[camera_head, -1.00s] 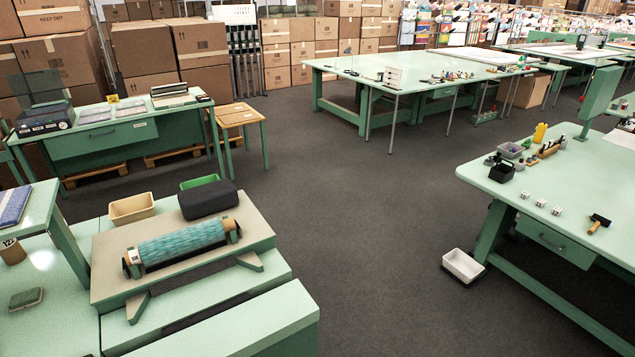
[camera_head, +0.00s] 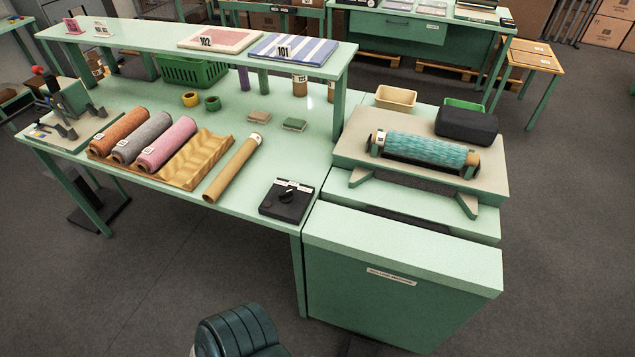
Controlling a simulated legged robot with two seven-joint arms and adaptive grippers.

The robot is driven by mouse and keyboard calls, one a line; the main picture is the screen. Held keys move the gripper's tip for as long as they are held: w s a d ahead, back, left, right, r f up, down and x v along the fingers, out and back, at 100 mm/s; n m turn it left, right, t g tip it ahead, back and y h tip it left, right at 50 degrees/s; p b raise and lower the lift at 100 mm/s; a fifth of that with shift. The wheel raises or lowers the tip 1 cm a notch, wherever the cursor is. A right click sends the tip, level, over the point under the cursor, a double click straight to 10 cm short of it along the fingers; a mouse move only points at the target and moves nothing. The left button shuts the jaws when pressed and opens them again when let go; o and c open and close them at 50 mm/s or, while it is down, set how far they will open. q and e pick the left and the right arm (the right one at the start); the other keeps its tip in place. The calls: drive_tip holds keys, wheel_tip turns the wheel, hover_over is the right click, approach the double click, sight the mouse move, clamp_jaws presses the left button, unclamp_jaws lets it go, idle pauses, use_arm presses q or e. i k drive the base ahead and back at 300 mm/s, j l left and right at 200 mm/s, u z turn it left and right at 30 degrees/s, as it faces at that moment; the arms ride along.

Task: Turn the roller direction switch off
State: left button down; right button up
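A black control box with a round knob, which looks like the roller direction switch (camera_head: 287,200), sits at the front right corner of the green workbench. A small white label is on its top; the knob's setting is too small to read. To its right, a machine carries a teal roll (camera_head: 425,149) lying on two supports. Neither of my grippers shows in the view, so nothing of mine touches the box.
Brown, grey and pink rolls (camera_head: 166,144) lie in a wavy tray, with a bare cardboard tube (camera_head: 231,170) beside them. A shelf (camera_head: 130,37) spans the bench's back. A dark green chair (camera_head: 238,332) stands in front. Floor at the lower left is clear.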

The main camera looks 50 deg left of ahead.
sight(286, 197)
drive_tip(key=u, duration=2.05)
drive_tip(key=j+z, duration=0.15)
drive_tip(key=z, duration=0.25)
